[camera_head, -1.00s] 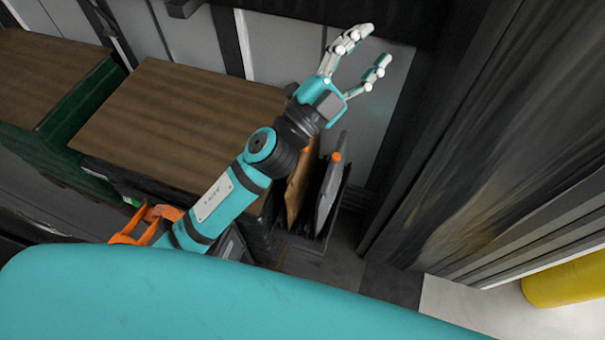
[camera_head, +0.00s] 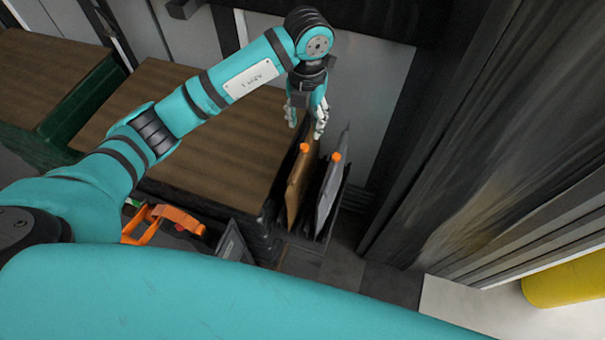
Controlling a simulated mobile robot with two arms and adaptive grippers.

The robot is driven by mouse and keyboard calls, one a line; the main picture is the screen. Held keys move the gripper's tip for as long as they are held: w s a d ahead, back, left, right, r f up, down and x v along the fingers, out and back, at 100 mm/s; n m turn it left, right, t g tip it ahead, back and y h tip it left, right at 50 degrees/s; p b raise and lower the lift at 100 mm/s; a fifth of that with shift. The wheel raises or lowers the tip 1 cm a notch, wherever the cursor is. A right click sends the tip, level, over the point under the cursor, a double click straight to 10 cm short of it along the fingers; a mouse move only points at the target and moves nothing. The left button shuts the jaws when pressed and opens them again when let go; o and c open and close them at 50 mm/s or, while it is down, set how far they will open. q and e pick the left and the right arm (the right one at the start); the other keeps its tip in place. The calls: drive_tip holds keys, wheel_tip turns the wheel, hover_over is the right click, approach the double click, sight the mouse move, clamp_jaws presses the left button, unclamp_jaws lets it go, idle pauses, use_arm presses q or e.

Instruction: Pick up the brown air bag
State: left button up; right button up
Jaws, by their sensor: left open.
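The brown air bag (camera_head: 296,186) stands upright in a dark rack (camera_head: 302,241) beside the wooden-topped stack. It has an orange cap at its top. A grey bag (camera_head: 327,194) with an orange cap stands just to its right. My left gripper (camera_head: 306,128) points down, open and empty, just above and behind the tops of the two bags. I cannot tell whether its fingertips touch a bag. My right gripper is not in view.
A brown wooden top (camera_head: 200,135) lies left of the rack, with a green crate (camera_head: 85,100) farther left. An orange handled tool (camera_head: 160,220) sits in front. A dark ribbed wall (camera_head: 470,130) closes off the right, with a yellow cylinder (camera_head: 568,280) at the lower right.

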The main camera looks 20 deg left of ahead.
sight(305, 146)
use_arm(q)
wheel_tip(305, 146, down, 11)
drive_tip(key=shift+r+p, duration=0.1)
drive_tip(key=shift+p, duration=0.25)
wheel_tip(305, 146, down, 5)
drive_tip(key=shift+s+a+f+p, duration=0.1)
drive_tip(key=shift+f+p, duration=0.1)
drive_tip(key=shift+p, duration=0.15)
clamp_jaws()
